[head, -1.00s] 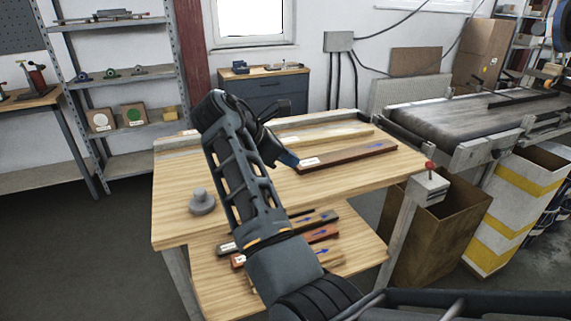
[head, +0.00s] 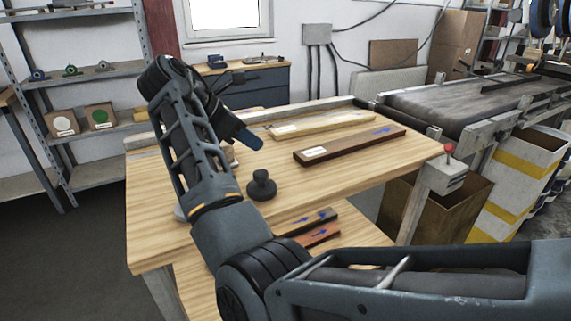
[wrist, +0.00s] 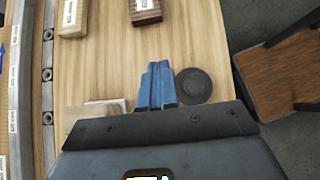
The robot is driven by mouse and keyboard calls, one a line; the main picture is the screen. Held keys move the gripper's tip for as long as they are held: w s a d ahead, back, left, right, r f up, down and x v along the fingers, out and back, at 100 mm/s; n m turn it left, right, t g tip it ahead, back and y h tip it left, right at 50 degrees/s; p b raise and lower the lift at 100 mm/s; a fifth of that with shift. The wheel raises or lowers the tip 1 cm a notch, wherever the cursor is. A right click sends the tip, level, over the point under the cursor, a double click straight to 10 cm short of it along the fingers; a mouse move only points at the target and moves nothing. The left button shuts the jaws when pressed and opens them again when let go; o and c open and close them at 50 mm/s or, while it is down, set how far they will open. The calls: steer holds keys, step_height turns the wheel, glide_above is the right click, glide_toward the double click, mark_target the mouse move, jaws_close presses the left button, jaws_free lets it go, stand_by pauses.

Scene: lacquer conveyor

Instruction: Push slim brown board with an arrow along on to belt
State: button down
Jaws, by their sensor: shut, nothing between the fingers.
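The slim brown board (head: 350,148) lies flat on the wooden table (head: 370,190), with a white label at its near left end and a blue arrow towards its far right end. The belt (head: 455,103) runs beyond the table's right edge; the board lies apart from it. My gripper (head: 247,139) is left of the board, its blue fingers shut and empty. In the wrist view the fingers (wrist: 155,85) are together, short of the labelled end of the brown board (wrist: 146,10), with a gap of bare table between.
A pale board (head: 320,126) lies behind the brown one. A dark round knob (head: 262,185) stands near my gripper; it shows close right of the fingers in the wrist view (wrist: 193,86). More arrowed boards (head: 318,237) lie on the lower shelf. A red button (head: 449,149) is at the table's right corner.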

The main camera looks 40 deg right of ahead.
mark_target(302, 163)
steer(key=x, duration=0.9)
steer(key=shift+w+f+b, duration=0.25)
steer(key=shift+f+b, duration=0.05)
steer(key=shift+f, duration=0.2)
steer(key=d, duration=0.3)
steer(key=shift+s+d+f, duration=0.2)
steer(key=shift+s+f, duration=0.05)
steer(key=shift+s, duration=0.15)
steer(key=shift+s+d, duration=0.15)
steer(key=shift+d, duration=0.45)
